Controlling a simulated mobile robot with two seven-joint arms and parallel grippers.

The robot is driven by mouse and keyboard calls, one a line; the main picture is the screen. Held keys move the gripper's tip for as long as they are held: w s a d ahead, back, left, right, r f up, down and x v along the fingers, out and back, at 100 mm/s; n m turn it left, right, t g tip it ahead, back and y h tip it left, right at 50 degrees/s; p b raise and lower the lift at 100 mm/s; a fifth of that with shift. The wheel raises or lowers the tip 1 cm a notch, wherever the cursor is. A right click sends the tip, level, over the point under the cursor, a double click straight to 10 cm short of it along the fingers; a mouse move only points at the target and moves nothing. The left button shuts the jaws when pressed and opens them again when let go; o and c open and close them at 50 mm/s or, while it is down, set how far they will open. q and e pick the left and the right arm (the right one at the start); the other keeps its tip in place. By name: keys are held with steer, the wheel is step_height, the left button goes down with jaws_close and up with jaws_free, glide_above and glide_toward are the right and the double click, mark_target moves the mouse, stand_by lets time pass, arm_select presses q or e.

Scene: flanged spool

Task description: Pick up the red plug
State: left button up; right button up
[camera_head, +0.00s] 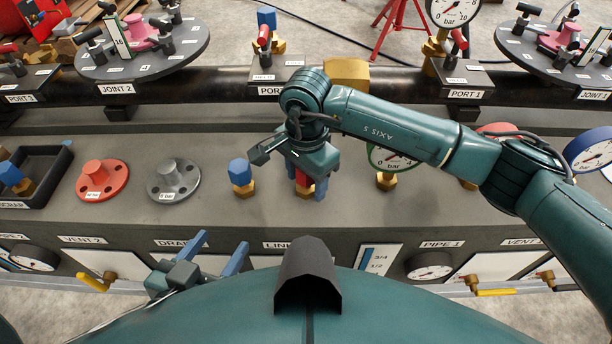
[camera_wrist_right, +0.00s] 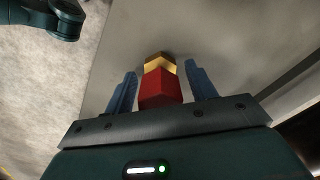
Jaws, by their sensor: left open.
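The red plug (camera_head: 304,179) stands on a brass base on the grey bench, partly hidden under my right gripper. In the right wrist view the red plug (camera_wrist_right: 160,90) sits between the two blue fingers, with its brass hex part beyond it. My right gripper (camera_head: 306,183) is open around the plug, and a gap shows on each side in the wrist view (camera_wrist_right: 160,72). My left gripper (camera_head: 212,252) is open and empty, low in front of the bench edge.
A blue plug on a brass base (camera_head: 241,174) stands just left of my right gripper. A grey flange (camera_head: 174,180) and a red flange (camera_head: 102,180) lie further left. A gauge (camera_head: 388,160) stands right, under my right arm. A dark pipe (camera_head: 220,88) runs behind.

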steer(key=c, duration=1)
steer(key=shift+o, duration=0.2)
steer(key=shift+r, duration=0.1)
